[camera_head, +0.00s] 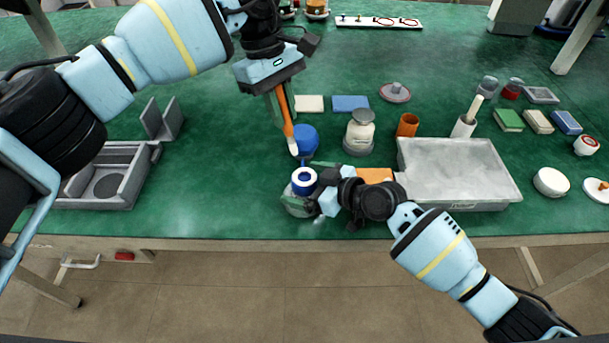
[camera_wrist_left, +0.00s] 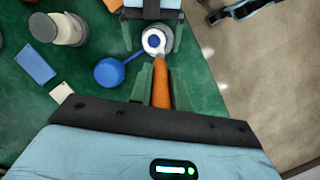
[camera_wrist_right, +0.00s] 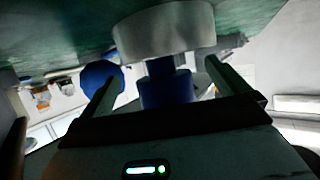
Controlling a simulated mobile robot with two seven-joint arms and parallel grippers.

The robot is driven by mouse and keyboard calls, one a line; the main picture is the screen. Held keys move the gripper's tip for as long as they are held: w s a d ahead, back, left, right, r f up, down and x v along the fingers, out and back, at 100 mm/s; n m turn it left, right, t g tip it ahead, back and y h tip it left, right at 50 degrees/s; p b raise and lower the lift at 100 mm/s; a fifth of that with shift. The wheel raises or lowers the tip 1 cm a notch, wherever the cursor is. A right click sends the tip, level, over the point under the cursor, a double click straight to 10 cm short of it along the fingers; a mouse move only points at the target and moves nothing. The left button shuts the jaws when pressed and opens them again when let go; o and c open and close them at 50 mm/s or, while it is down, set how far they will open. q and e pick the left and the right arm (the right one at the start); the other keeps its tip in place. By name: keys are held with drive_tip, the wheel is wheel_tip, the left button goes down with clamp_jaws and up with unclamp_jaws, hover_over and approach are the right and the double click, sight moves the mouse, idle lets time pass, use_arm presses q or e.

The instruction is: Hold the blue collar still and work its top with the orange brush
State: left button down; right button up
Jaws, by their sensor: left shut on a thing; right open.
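The blue collar (camera_head: 304,181), with a white ring and dark centre on top, sits on a grey canister (camera_head: 297,207) near the table's front edge. My right gripper (camera_head: 314,198) is at the collar; in the right wrist view its open fingers (camera_wrist_right: 160,88) stand on either side of the blue collar (camera_wrist_right: 168,88), with gaps visible. My left gripper (camera_head: 281,104) is shut on the orange brush (camera_head: 287,120), which points down with its pale tip above and behind the collar. In the left wrist view, the brush (camera_wrist_left: 161,90) points towards the white ring.
A blue round piece (camera_head: 306,139) on a blue strip lies just behind the collar. A grey fixture (camera_head: 110,180) is at left. The table between fixture and canister is clear.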

use_arm(q)
drive_tip(key=shift+f+g+b, duration=0.3)
drive_tip(key=shift+f+b, duration=0.45)
drive_tip(key=shift+f, duration=1.1)
use_arm(e)
drive_tip(key=shift+d, duration=2.35)
drive_tip(key=shift+d+f+b, duration=0.15)
drive_tip(key=shift+d+b, duration=0.25)
drive_tip(key=shift+d, duration=0.65)
use_arm(q)
wheel_tip(320, 180, down, 2)
drive_tip(key=shift+a+f, duration=0.1)
drive_tip(key=shift+a, duration=0.05)
use_arm(e)
drive_tip(key=shift+d, duration=0.2)
drive_tip(key=shift+d+f, duration=0.1)
drive_tip(key=shift+s+d, duration=0.2)
drive_tip(key=shift+d, duration=0.05)
drive_tip(key=v, duration=1)
drive_tip(key=shift+r+b, duration=0.35)
drive_tip(key=shift+b, duration=0.05)
use_arm(q)
drive_tip(key=shift+f, duration=0.8)
use_arm(e)
drive_tip(key=shift+s+d+r, duration=0.25)
drive_tip(key=shift+s+r, duration=0.05)
drive_tip(key=shift+r, duration=0.25)
